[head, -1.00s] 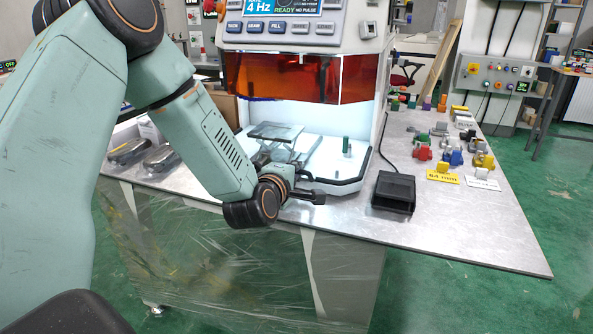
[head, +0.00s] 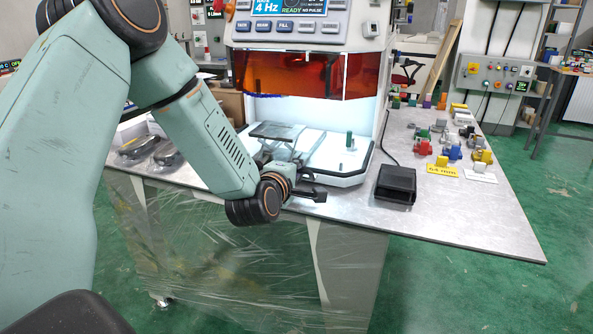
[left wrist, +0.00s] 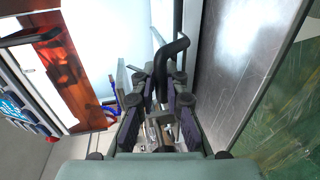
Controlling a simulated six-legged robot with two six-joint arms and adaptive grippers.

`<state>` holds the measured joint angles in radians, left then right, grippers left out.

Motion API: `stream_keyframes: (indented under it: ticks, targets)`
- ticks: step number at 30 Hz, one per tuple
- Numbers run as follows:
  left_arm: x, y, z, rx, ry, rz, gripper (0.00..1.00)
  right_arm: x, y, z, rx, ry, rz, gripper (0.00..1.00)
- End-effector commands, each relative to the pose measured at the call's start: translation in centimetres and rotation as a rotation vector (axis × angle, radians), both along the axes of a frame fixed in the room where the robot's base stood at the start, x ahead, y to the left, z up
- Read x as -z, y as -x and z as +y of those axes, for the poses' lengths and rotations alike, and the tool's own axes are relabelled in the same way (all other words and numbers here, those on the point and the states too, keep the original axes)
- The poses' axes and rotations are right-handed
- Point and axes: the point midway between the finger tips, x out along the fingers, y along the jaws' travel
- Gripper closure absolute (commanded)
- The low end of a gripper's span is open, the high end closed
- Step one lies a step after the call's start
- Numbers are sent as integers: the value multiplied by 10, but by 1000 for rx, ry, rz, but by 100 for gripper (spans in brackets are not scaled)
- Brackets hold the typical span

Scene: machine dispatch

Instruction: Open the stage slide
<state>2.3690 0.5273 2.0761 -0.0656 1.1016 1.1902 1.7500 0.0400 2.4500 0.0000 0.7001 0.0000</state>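The stage slide shows in the head view as a white tray (head: 345,165) with a black bar handle (head: 350,182) along its front, at the foot of the machine. A grey plate (head: 275,131) and a green peg (head: 350,141) stand on it. My left gripper (head: 312,193) is at the left front of the tray, partly hidden by its own wrist. In the left wrist view, my left gripper (left wrist: 162,85) has its fingers apart, with the bent end of the black handle (left wrist: 176,52) reaching between them. I cannot tell whether they touch it. My right gripper is not in view.
A black box (head: 396,185) sits on the grey table (head: 460,225) right of the tray. Several coloured parts and a yellow label (head: 442,171) lie farther right. The machine's orange window (head: 300,73) hangs above the tray. The table's front right is clear.

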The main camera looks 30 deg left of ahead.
Motion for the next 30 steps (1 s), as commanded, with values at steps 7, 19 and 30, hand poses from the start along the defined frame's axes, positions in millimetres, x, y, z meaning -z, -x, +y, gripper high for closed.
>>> stream_keyframes:
  ticks: [7,19,30]
  targets:
    - [0,1,0,-1,1,-1,81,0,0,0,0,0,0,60]
    - [-7,34,-8,-2,7,0,81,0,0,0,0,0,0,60]
    - [-20,92,-22,-2,8,-2,81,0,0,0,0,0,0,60]
